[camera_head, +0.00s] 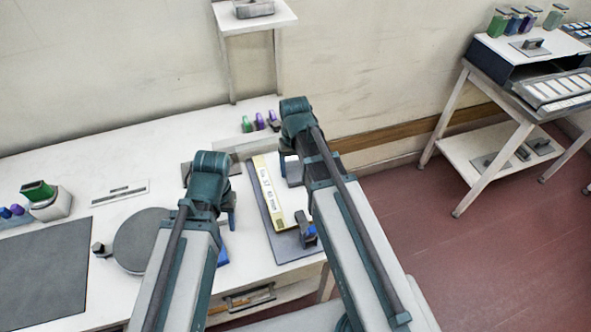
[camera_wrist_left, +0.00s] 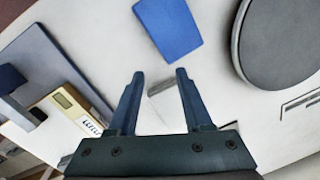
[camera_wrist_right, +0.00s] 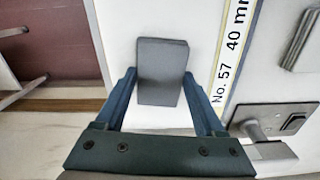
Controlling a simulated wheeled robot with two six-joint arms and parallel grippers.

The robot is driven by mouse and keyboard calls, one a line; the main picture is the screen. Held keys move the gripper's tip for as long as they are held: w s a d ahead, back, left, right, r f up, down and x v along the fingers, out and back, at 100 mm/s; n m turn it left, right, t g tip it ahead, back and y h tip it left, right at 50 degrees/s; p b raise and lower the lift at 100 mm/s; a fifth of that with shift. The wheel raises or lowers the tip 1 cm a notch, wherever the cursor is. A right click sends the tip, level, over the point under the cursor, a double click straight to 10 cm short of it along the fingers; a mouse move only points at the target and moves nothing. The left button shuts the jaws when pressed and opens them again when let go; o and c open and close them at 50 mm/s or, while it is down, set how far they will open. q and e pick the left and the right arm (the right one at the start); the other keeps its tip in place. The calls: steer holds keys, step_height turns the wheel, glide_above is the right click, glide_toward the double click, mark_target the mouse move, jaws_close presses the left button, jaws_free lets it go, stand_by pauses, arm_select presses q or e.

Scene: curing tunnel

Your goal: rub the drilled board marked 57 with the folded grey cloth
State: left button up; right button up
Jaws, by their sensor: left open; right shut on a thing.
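The long pale board with a yellow edge (camera_head: 272,195), marked No. 57 40 mm, lies on a dark plate on the white bench. Its marking also shows in the right wrist view (camera_wrist_right: 233,45). I cannot make out its drilled holes. My right gripper (camera_wrist_right: 159,76) is shut on a grey flat piece (camera_wrist_right: 161,62), which looks like the folded grey cloth. It is held beside the board's yellow edge; I cannot tell whether it touches anything below. My left gripper (camera_wrist_left: 157,74) is open and empty above the bench, left of the board in the head view.
A blue flat piece (camera_wrist_left: 168,25) and a round dark disc (camera_head: 142,240) lie near my left gripper. A small clamp-like block (camera_head: 307,232) stands at the board's near end. A dark mat (camera_head: 45,270) is at far left. A trolley (camera_head: 515,125) stands at right.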

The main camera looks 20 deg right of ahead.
mark_target(299, 182)
arm_select(q)
steer(key=shift+f, duration=0.1)
arm_select(e)
steer(key=shift+w+f, duration=0.1)
steer(key=shift+w, duration=1.7)
steer(key=shift+s, duration=1.95)
steer(key=shift+s+d, duration=0.1)
steer(key=shift+s, duration=1.8)
steer(key=shift+s, duration=0.1)
